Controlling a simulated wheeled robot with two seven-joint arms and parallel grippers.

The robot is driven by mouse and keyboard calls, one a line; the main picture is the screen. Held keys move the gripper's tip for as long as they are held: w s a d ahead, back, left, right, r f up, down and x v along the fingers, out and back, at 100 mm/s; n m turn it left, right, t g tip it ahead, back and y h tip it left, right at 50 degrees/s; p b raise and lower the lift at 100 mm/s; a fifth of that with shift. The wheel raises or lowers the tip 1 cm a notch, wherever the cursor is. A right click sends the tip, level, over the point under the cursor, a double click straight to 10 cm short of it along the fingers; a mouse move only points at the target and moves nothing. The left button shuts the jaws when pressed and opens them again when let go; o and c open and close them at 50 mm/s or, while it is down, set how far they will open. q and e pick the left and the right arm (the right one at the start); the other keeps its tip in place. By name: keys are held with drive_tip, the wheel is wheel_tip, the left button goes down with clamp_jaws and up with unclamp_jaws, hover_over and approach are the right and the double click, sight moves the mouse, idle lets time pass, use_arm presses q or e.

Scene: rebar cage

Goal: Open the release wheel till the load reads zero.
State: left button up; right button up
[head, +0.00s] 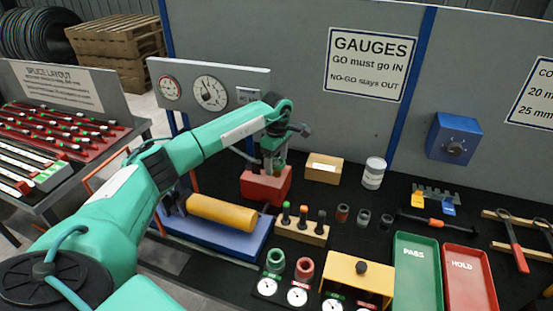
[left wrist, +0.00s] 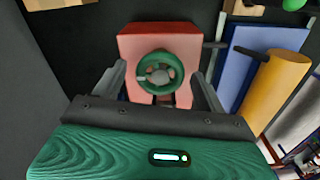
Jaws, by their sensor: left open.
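The release wheel (left wrist: 146,84) is a small green ring with spokes on the face of a red block (left wrist: 180,45). In the head view the red block (head: 262,188) stands at the back of the bench, and my left arm hides the wheel. My left gripper (head: 268,168) points down over the block. In the left wrist view its open fingers (left wrist: 160,85) stand on either side of the wheel, apart from it. Behind, a grey panel carries a large dial (head: 210,93), a smaller dial (head: 169,87) and a small label or display (head: 248,95), too small to read.
A wooden holder (head: 300,232) with several plug gauges stands in front. A cardboard box (head: 324,168) and a can (head: 374,173) stand to the right. Green and red trays lie farther right.

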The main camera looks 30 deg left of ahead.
use_arm(q)
drive_tip(key=c, duration=1)
drive_tip(key=shift+o, duration=0.2)
